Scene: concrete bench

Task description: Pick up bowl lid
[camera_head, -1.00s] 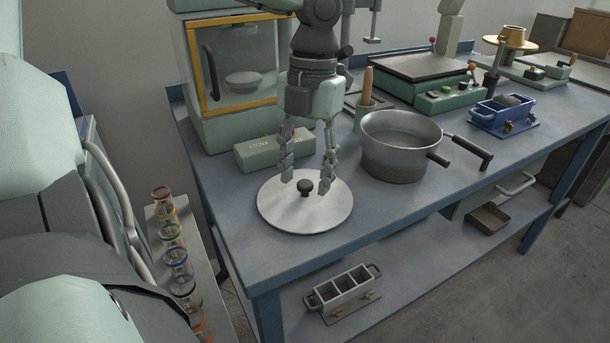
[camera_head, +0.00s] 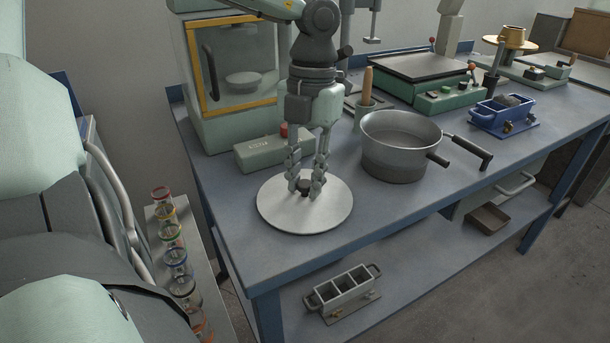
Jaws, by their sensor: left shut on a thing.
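The bowl lid (camera_head: 325,213) is a flat, round, light grey disc with a small dark knob at its centre. It lies flat on the front left part of the blue bench top. My left gripper (camera_head: 305,192) points down over the lid and is shut on its knob, with a finger on each side. The fingers partly hide the knob. A grey metal pot (camera_head: 398,165) with a dark handle stands open to the right of the lid, apart from it. My right gripper is not in view.
A pale green box (camera_head: 262,153) with a red button sits just behind the lid. A glass-fronted cabinet (camera_head: 237,75) stands behind it. A wooden-handled tool (camera_head: 367,85) stands behind the pot. Bare bench top (camera_head: 365,225) lies right of the lid.

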